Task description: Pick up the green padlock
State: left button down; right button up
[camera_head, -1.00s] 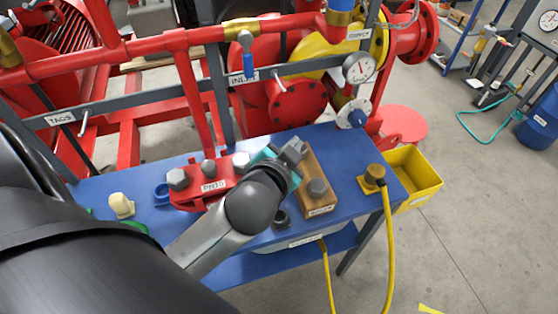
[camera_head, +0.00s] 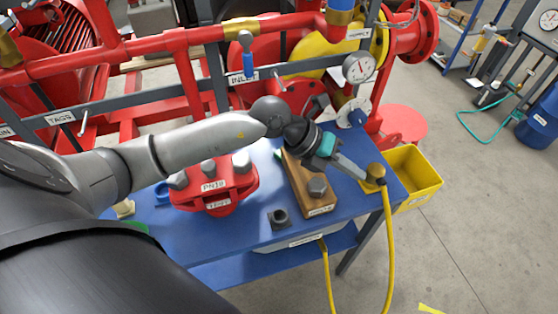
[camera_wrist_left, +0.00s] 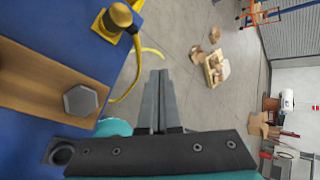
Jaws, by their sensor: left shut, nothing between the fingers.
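A small green patch (camera_head: 138,227) shows at the left end of the blue bench in the head view, mostly hidden behind my dark arm. I cannot tell for certain that it is the green padlock. No padlock shows in the left wrist view. My left gripper (camera_head: 362,177) is over the right end of the bench, beside the yellow plug fitting (camera_head: 375,174) and far from the green patch. Its fingers (camera_wrist_left: 160,73) are together and empty in the left wrist view. My right gripper is not in view.
The blue bench (camera_head: 245,232) carries a red flange block (camera_head: 212,182), a wooden block with a hex bolt (camera_head: 322,204), a black nut (camera_head: 279,219) and a beige piece (camera_head: 124,208). A yellow bin (camera_head: 420,180) hangs at its right end. Red pipework stands behind.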

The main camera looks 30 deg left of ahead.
aim_at(285, 155)
pick_arm(q)
jog(key=a+f+y, duration=0.1)
jog(key=a, duration=0.2)
jog(key=a+f+y, duration=0.1)
jog(key=a+y, duration=0.1)
jog(key=a, duration=0.2)
jog(key=w+a+f+g+y, duration=0.1)
jog(key=a+f+y, duration=0.1)
jog(key=a, duration=0.1)
jog(key=shift+a, duration=0.15)
jog(key=a+y, duration=0.4)
jog(key=a, duration=0.5)
jog(key=shift+g, duration=0.4)
jog(key=b+x, duration=0.1)
jog(key=x, duration=0.9)
jog(key=shift+a+f, duration=0.15)
jog(key=shift+f, duration=0.1)
jog(key=w+b, duration=0.2)
jog(key=b, duration=0.1)
jog(key=shift+w+a+f+n, duration=0.1)
jog(key=shift+w+f+n, duration=0.1)
jog(key=shift+w+n, duration=0.15)
jog(key=shift+w+r, duration=0.15)
jog(key=shift+w, duration=0.3)
jog(key=shift+r, duration=0.15)
